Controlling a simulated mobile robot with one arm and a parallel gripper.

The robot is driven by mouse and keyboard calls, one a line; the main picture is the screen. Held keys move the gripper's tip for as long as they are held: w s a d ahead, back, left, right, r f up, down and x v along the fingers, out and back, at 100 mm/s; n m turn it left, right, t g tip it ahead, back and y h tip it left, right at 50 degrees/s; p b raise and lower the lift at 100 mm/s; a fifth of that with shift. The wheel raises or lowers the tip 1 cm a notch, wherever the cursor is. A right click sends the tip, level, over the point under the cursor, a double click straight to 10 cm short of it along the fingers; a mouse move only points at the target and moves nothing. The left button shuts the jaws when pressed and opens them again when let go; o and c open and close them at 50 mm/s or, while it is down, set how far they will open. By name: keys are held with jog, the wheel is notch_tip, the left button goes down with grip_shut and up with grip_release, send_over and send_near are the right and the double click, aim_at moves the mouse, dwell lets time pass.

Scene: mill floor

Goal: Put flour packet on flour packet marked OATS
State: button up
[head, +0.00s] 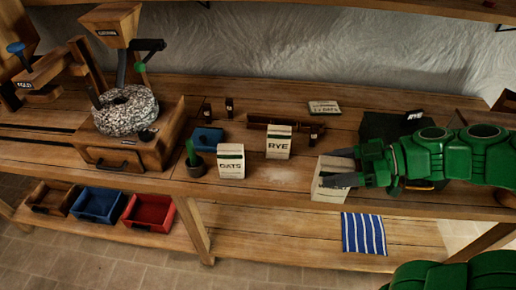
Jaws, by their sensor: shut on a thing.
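The flour packet marked OATS (230,163) stands upright on the bench, left of the middle. My green gripper (327,167) has come in from the right, with its dark fingers shut on a pale flour packet (331,195). The fingers cover part of its dark lettering, so I cannot read its name. The held packet is right of the OATS packet, near the bench's front edge. I cannot tell whether it touches the bench. Another flour packet, marked RYE (278,143), stands between them and a little farther back.
A stone mill (125,110) stands farther left. A flat pale packet (324,107) lies at the back. A dark box (385,127) stands behind my arm. The top of OATS is clear.

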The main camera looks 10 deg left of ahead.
jog(key=w+a+r, duration=0.1)
jog(key=a+r, duration=0.5)
jog(key=a, duration=0.4)
jog(key=w+a+r, duration=0.1)
jog(key=a+r, duration=0.5)
jog(key=a, duration=0.4)
jog(key=w+a+f, duration=0.7)
jog(key=w+f, duration=0.5)
jog(key=shift+f, duration=0.4)
jog(key=shift+f, duration=0.1)
jog(key=o, duration=1.5)
